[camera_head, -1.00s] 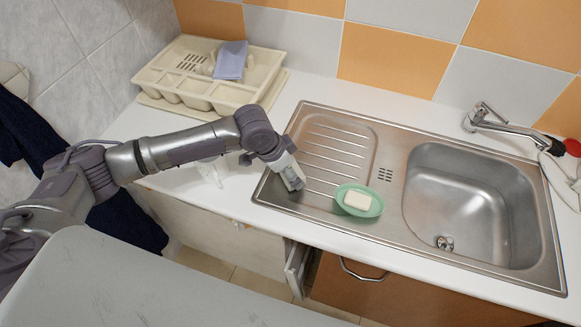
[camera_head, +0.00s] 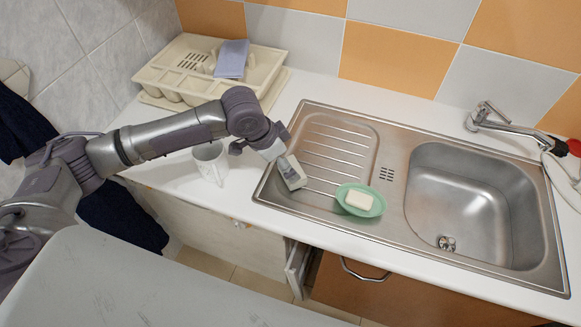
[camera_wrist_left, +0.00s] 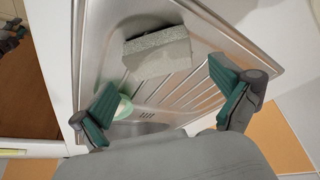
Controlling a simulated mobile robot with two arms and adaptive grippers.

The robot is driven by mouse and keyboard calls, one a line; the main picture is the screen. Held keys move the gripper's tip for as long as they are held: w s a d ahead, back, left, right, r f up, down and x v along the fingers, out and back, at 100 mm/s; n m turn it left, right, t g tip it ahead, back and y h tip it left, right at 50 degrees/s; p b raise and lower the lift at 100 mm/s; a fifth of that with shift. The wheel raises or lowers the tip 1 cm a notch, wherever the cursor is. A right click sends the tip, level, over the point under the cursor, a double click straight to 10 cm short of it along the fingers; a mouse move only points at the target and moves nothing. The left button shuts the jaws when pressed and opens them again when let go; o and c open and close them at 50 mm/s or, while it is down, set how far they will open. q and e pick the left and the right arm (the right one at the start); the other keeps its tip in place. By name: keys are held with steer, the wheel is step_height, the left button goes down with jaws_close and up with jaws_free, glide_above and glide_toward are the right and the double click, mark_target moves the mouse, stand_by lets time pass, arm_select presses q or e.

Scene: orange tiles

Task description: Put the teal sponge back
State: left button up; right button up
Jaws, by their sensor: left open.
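The sponge (camera_wrist_left: 157,55), a grey-green block, rests on the ribbed drainboard near its left edge. It also shows as a pale block (camera_head: 293,174) in the head view, just below my left gripper (camera_head: 279,155). In the left wrist view, my left gripper (camera_wrist_left: 163,88) is open, its two teal-padded fingers spread wide. The sponge is ahead of the fingertips, between their lines and apart from both. My right gripper is in neither view.
A green soap dish (camera_head: 372,211) with white soap (camera_head: 359,200) stands right of the sponge. A white mug (camera_head: 211,163) stands under my left arm. A cream rack (camera_head: 165,68) with a blue cloth (camera_head: 232,58) is at the back left. The sink basin (camera_head: 470,200) is empty.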

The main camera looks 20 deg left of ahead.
arm_select(q)
steer(key=v, duration=0.7)
steer(key=shift+b, duration=0.3)
